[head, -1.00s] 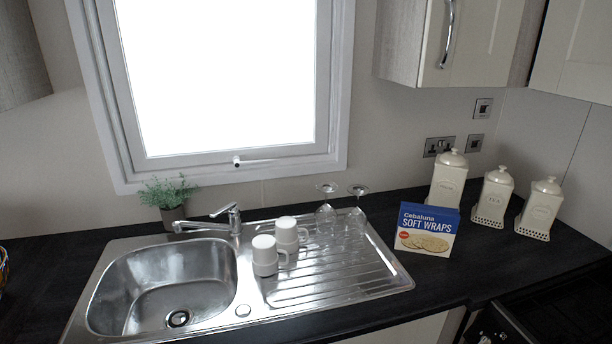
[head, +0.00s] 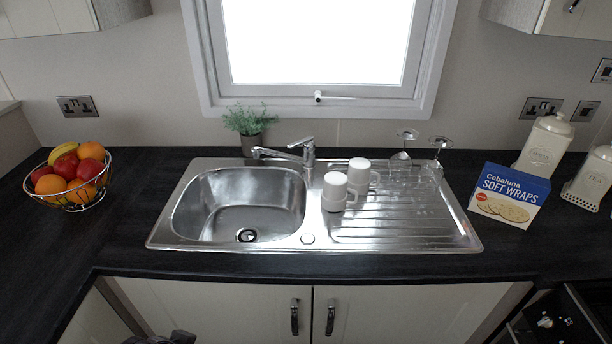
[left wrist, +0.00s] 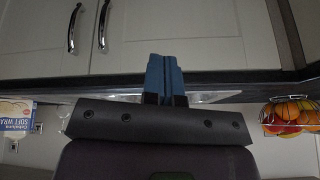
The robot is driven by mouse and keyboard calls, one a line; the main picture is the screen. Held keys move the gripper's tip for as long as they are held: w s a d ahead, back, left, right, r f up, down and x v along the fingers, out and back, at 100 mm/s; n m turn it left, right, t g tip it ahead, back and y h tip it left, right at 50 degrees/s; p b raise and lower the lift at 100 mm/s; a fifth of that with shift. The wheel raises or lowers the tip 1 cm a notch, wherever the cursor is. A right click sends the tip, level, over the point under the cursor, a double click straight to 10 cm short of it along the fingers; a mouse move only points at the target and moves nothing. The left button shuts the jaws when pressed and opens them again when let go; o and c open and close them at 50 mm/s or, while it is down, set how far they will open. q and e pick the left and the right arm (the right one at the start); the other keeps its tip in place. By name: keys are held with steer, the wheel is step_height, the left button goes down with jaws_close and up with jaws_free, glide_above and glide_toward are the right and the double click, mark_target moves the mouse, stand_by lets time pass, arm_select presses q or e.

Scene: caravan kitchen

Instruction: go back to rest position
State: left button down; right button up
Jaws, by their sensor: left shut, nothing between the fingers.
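My left gripper (left wrist: 164,78) shows in the left wrist view, its blue fingers pressed together with nothing between them. Its fingertips appear in front of the pale lower cabinet doors (left wrist: 150,35), just off the dark counter edge. A dark part at the bottom edge of the head view is probably mine, but too little shows to tell which part. My right gripper is in neither view.
The counter holds a fruit basket (head: 70,180), a steel sink (head: 240,205), white mugs (head: 335,192), upturned glasses (head: 400,165), a soft wraps box (head: 508,195) and canisters (head: 543,145). Two cabinet handles (head: 294,317) stick out below.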

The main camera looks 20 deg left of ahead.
arm_select(q)
steer(key=w+f+t+b, duration=0.1)
steer(key=w+f+t, duration=0.4)
steer(key=f, duration=0.5)
steer(key=shift+m+t+h, duration=0.3)
steer(key=shift+m+t, duration=0.1)
steer(key=shift+t, duration=0.4)
